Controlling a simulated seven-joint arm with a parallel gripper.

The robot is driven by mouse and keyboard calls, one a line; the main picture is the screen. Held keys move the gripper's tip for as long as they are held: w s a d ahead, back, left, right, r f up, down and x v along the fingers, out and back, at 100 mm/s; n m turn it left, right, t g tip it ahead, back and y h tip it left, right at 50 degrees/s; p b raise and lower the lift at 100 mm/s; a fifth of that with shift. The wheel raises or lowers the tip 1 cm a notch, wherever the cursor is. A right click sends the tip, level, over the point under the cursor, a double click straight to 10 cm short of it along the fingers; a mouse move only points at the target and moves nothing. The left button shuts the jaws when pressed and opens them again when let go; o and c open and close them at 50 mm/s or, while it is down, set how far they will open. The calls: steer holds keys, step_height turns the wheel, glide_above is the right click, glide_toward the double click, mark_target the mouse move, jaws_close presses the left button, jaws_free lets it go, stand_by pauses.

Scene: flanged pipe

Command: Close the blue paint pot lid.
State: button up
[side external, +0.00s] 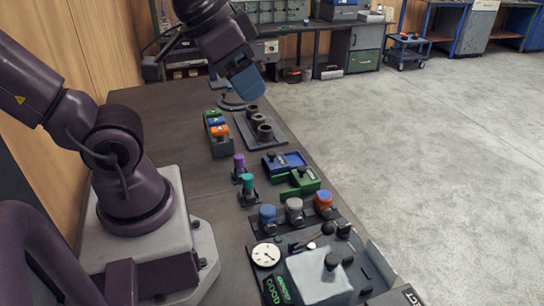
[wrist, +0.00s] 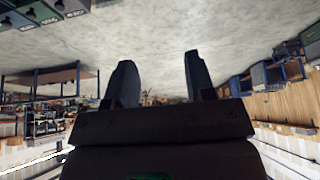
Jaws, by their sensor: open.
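Several small pots stand in a row on a dark tray near the front of the bench in the side view. One pot is blue (side external: 267,216), next to a grey one (side external: 294,209) and an orange and blue one (side external: 323,201). Whether the blue pot's lid is open is too small to tell. My gripper (side external: 246,86) is high above the far end of the bench, well away from the pots. In the wrist view my gripper (wrist: 158,62) has its two dark fingers apart with nothing between them; no pot is recognisable there.
A rack with green, blue and orange items (side external: 218,132), a board with dark rings (side external: 262,130), purple (side external: 239,165) and teal (side external: 247,185) pieces, and blue (side external: 284,163) and green (side external: 304,181) boxes line the bench. A dial (side external: 265,255) and white block (side external: 318,277) are in front.

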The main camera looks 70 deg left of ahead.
steer(key=a+f+n+g, duration=0.1)
steer(key=w+a+f+n+g, duration=0.1)
steer(key=a+f+n, duration=0.1)
steer(key=a+f+n+g, duration=0.1)
steer(key=a+f, duration=0.1)
steer(key=shift+w+a+f, duration=0.15)
steer(key=shift+w, duration=0.25)
jaws_close()
steer(key=a+f+n, duration=0.5)
steer(key=n, duration=0.3)
steer(key=w+a+f+n+h, duration=0.1)
steer(key=a+f+n, duration=0.4)
steer(key=n, duration=0.3)
steer(key=a+f+n+h, duration=0.1)
steer(key=a+f+n, duration=0.4)
steer(key=n, duration=0.3)
steer(key=shift+w+a+t, duration=0.4)
steer(key=shift+a, duration=0.2)
steer(key=w+a+n, duration=0.1)
steer(key=a+n, duration=0.1)
steer(key=n, duration=0.2)
glide_toward(267, 162)
steer(key=shift+n+t+y, duration=0.4)
steer(key=x, duration=0.4)
steer(key=shift+s+d+f, duration=0.2)
steer(key=shift+d+f, duration=0.1)
steer(key=shift+f, duration=0.1)
